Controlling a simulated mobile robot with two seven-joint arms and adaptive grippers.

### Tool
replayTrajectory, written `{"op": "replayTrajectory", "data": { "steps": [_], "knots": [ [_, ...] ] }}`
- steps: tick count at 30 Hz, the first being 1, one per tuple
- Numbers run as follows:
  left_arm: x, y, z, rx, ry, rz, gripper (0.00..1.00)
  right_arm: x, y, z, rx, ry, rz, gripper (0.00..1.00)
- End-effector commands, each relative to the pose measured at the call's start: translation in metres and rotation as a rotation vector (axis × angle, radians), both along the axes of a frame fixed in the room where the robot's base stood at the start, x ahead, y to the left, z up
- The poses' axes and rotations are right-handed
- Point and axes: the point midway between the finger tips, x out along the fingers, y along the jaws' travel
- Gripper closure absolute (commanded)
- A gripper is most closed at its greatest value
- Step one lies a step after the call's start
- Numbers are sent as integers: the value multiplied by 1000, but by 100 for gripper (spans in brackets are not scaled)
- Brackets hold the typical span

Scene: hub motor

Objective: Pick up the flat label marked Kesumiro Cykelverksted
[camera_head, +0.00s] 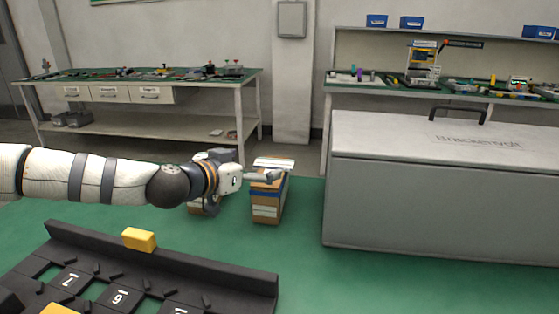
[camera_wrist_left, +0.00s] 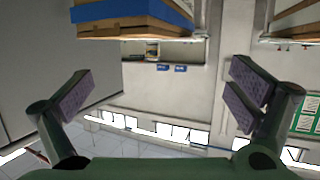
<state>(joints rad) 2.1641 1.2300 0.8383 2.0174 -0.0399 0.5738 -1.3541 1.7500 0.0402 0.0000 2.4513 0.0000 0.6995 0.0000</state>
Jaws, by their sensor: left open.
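No writing that reads Kesumiro Cykelverksted is legible in either view. Flat white sheets (camera_head: 273,163) lie on top of a cardboard box (camera_head: 265,208) with a blue band and white patches, on the floor in the head view. One of them may be the label; I cannot tell. My left gripper (camera_head: 268,177) is open and empty, in front of the upper part of this box. In the left wrist view the open fingers (camera_wrist_left: 160,98) stand wide apart with nothing between them. A blue-banded cardboard box (camera_wrist_left: 140,27) shows beyond them at the top. My right gripper is not visible.
A second box (camera_head: 205,208) is partly hidden behind my left gripper. A large grey chest (camera_head: 420,205) stands right. A black numbered rack (camera_head: 200,270) with yellow blocks (camera_head: 139,239) is in front. Workbenches (camera_head: 150,118) line the wall. Green floor (camera_head: 300,270) is clear before the chest.

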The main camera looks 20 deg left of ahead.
Motion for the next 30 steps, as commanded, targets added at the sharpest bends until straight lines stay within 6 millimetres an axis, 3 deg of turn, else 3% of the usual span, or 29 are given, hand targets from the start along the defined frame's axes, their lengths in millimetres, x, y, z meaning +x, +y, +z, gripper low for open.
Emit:
{"op": "replayTrajectory", "data": {
  "steps": [1, 13, 20, 25, 30],
  "knots": [
    [9, -1, -25, 2, 32, -1, 0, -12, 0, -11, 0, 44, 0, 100],
    [68, -7, -37, 1, 22, 0, 0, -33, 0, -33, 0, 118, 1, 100],
    [72, -7, -31, 1, 13, -1, 0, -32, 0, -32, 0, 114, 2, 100],
    [72, -7, -31, 1, 13, -1, 25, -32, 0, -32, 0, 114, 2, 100],
    [72, -7, -31, 1, 14, -1, 27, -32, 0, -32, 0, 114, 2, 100]
  ]
}}
